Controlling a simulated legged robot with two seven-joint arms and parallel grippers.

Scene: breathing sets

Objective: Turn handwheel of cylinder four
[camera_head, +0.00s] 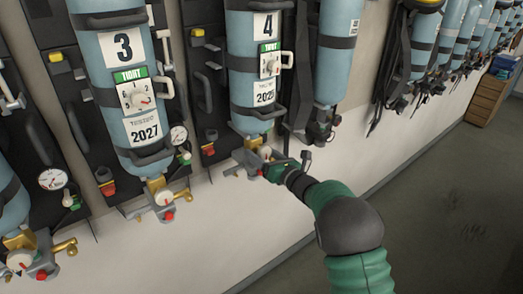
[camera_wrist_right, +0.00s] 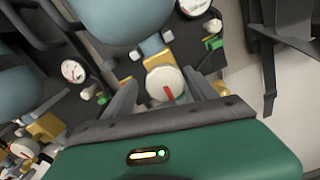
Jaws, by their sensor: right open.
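Cylinder four (camera_head: 241,40) is a light blue bottle with a "4" label, strapped to a dark wall plate in the head view. Its handwheel (camera_head: 266,152) is at the bottom, largely hidden by my right gripper (camera_head: 258,162). In the right wrist view the handwheel (camera_wrist_right: 157,82) is a round white knob with a red mark, in front of a brass valve body. My right gripper (camera_wrist_right: 165,93) is open, with one finger on each side of the handwheel. Whether the fingers touch it, I cannot tell. My left gripper is not in view.
Cylinder three (camera_head: 91,47), with its own valve and gauge (camera_head: 179,134), hangs to the left. Another blue cylinder (camera_head: 335,72) hangs close on the right. Dark straps (camera_head: 390,80) hang farther right. The floor (camera_head: 440,190) at right is clear, with a wooden cabinet (camera_head: 487,97) at the back.

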